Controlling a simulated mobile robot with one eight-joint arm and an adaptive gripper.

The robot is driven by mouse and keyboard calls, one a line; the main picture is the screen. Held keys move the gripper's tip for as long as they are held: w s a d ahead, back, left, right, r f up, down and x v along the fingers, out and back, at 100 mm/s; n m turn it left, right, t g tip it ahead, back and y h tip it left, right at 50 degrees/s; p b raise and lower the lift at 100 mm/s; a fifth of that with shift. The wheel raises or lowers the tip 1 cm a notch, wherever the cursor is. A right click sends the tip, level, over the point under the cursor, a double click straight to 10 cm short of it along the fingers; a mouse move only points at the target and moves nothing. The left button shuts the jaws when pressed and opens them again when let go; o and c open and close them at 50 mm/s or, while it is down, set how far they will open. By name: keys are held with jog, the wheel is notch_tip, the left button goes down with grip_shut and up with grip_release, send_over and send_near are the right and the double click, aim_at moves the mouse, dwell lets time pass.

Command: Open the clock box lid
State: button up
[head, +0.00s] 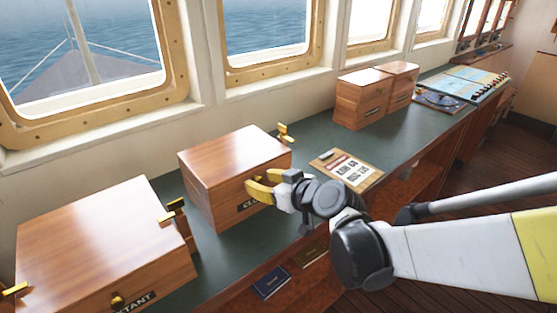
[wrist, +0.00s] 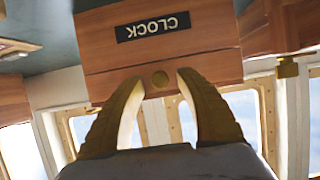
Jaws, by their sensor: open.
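The clock box (head: 225,160) is a reddish wooden box on the green counter, with its lid shut. My gripper (head: 258,184) is at its front face, partly hiding the black CLOCK label. In the wrist view, which is upside down, the clock box (wrist: 205,45) fills the upper middle with its CLOCK label (wrist: 153,27). A round brass knob (wrist: 160,79) sits on the lid's front. The two yellow fingers of my gripper (wrist: 157,80) are open, one on each side of the knob; I cannot tell whether they touch it.
A larger sextant box (head: 100,235) stands at the near left with brass fittings. A clipboard (head: 346,170) lies right of the clock box. Two wooden boxes (head: 362,98) stand farther along the counter (head: 310,125). Windows line the wall behind. A brass fitting (head: 285,133) stands at the clock box's right rear.

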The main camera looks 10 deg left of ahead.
jog(key=shift+w+a+f, duration=0.15)
jog(key=shift+w+a, duration=0.1)
jog(key=shift+a, duration=0.1)
jog(key=shift+c, duration=0.2)
grip_shut()
